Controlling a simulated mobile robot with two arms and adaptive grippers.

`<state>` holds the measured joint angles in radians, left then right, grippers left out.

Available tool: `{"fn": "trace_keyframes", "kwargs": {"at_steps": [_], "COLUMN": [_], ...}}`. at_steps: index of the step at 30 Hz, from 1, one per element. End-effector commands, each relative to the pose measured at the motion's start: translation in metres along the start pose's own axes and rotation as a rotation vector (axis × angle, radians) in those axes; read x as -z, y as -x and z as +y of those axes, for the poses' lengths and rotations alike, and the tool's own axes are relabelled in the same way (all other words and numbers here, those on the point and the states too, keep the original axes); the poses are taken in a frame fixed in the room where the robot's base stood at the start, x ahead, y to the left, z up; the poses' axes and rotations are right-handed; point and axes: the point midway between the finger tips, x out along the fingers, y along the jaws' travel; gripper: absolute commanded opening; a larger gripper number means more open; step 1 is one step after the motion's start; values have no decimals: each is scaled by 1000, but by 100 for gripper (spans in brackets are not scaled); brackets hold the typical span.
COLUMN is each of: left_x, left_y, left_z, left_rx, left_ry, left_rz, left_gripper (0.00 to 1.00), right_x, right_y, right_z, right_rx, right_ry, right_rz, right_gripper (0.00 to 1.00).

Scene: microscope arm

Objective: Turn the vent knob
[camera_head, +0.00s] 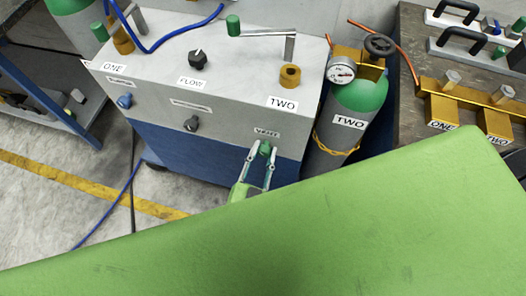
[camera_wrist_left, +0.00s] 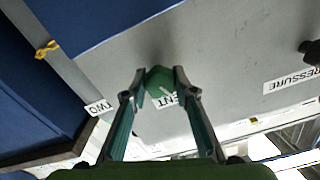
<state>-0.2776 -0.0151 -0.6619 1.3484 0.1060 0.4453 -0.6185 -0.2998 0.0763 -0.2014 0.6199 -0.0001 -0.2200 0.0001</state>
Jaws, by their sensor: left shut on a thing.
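The vent knob (camera_head: 265,149) is a small green knob on the front face of the grey and blue cabinet (camera_head: 215,115), below the label "VENT". My left gripper (camera_head: 262,158) is shut on it, with one finger on each side. In the left wrist view the green knob (camera_wrist_left: 160,82) sits between the two fingertips (camera_wrist_left: 159,88), and the fingers partly cover the "VENT" label behind it. A large green surface, likely part of my own arm, fills the lower part of the head view. My right gripper is not in view.
A grey and green cylinder (camera_head: 347,120) marked "TWO" with a gauge stands right of the cabinet. A black "FLOW" knob (camera_head: 198,59) and brass fittings sit on the cabinet top. A dark bench (camera_head: 411,62) with brass blocks is at the right. A blue hose lies on the floor at left.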

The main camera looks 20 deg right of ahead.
Motion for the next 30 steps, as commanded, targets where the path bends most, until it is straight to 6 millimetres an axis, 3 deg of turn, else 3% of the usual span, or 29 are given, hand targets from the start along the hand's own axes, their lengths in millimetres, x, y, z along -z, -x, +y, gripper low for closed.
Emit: {"fn": "trace_keyframes", "kwargs": {"at_steps": [30], "left_x": [-1], "left_y": [0], "left_z": [1], "left_rx": [-2], "left_ry": [916], "left_rz": [-2], "left_gripper": [5], "right_x": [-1], "right_y": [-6], "right_z": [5], "right_rx": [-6], "right_ry": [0], "right_rz": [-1], "right_gripper": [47]}}
